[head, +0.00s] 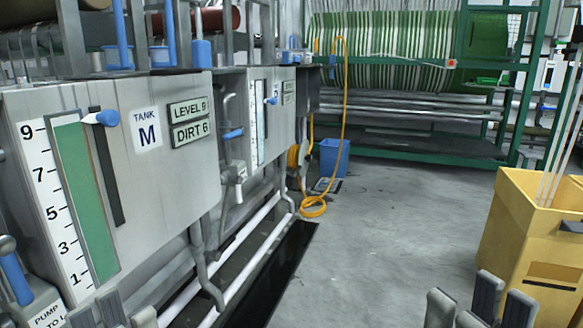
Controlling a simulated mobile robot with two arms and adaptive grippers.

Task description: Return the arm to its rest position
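My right gripper (478,308) shows at the bottom edge, right of centre. Its grey fingertips stand apart with nothing seen between them, so it looks open and empty. My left gripper (118,314) shows at the bottom left in front of the tank panel, with only its fingertips in the frame. They also stand apart, with nothing seen between them. Both arms and the rest of both grippers are outside the view.
Tank M (160,180), with a green level gauge (87,195), fills the left side. A blue-handled pump lever (17,278) is near my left gripper. A yellow bin (525,235) stands right. A yellow hose (314,206) and blue bin (334,157) are farther back. The middle floor (385,230) is clear.

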